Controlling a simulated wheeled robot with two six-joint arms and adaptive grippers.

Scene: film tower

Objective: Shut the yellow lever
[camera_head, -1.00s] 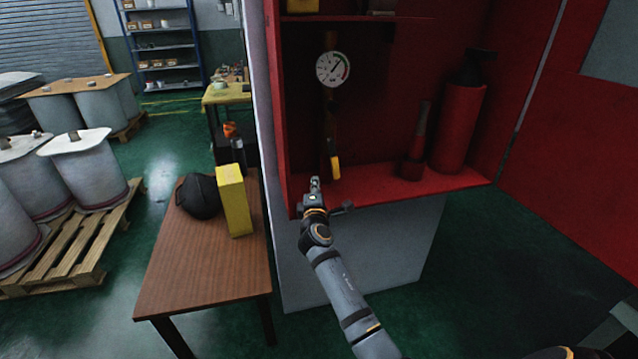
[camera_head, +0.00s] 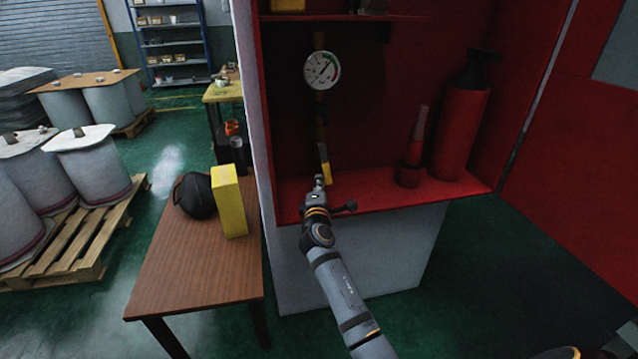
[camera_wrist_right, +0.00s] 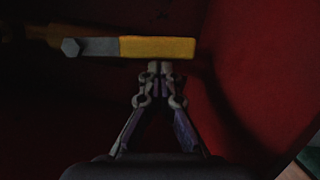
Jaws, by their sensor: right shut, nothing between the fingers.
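The yellow lever (camera_head: 326,172) hangs down on the pipe below the round gauge, inside the red cabinet in the head view. Its yellow handle and grey stem also show in the right wrist view (camera_wrist_right: 157,47), lying across the picture. My right gripper (camera_head: 319,180) is shut and empty at the lower end of the handle. In the right wrist view its closed fingertips (camera_wrist_right: 160,67) sit right at the handle's edge; I cannot tell whether they touch. My left gripper is not in view.
The red cabinet (camera_head: 375,198) also holds a fire extinguisher (camera_head: 462,130) and a dark red cone-like tool (camera_head: 412,160) to the right. The gauge (camera_head: 322,70) is above the lever. A brown table (camera_head: 190,270) stands left with a yellow box (camera_head: 229,202).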

